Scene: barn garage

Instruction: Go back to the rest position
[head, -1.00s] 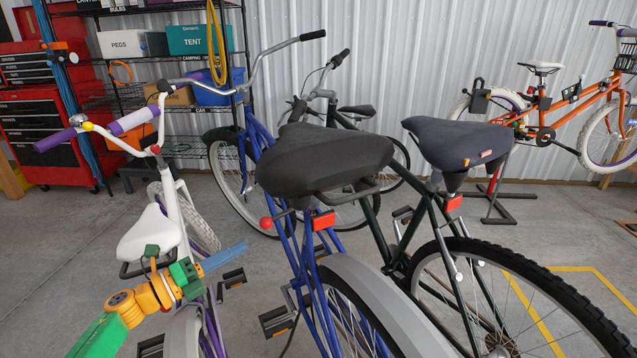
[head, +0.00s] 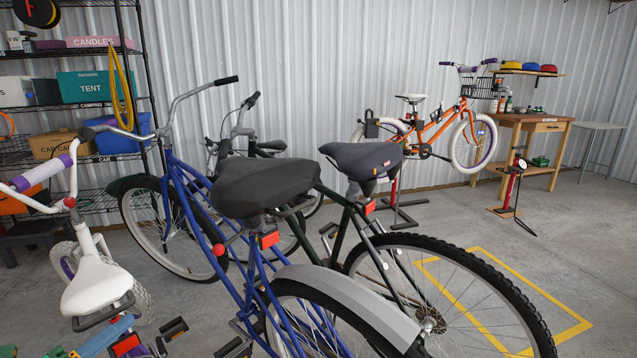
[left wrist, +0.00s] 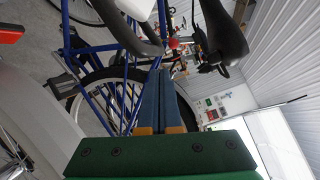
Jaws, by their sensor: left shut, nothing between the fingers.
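My left gripper (head: 122,324) shows at the bottom left of the head view, its blue fingers close beside the white bike's saddle (head: 97,285). I cannot tell whether they touch. Most of that gripper's green and blue body is cut off by the frame's lower edge. In the left wrist view its two blue fingers (left wrist: 163,80) lie together, shut with nothing between them. A blue bike frame and wheel (left wrist: 105,95) show behind the fingers there. My right gripper is in neither view.
A blue bike with a black saddle (head: 262,187) and a dark green bike (head: 362,160) stand close in front of me. Shelves (head: 85,105) stand at the left. An orange bike (head: 432,130) and a workbench (head: 535,122) are at the back. Floor at the right (head: 590,250) is open.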

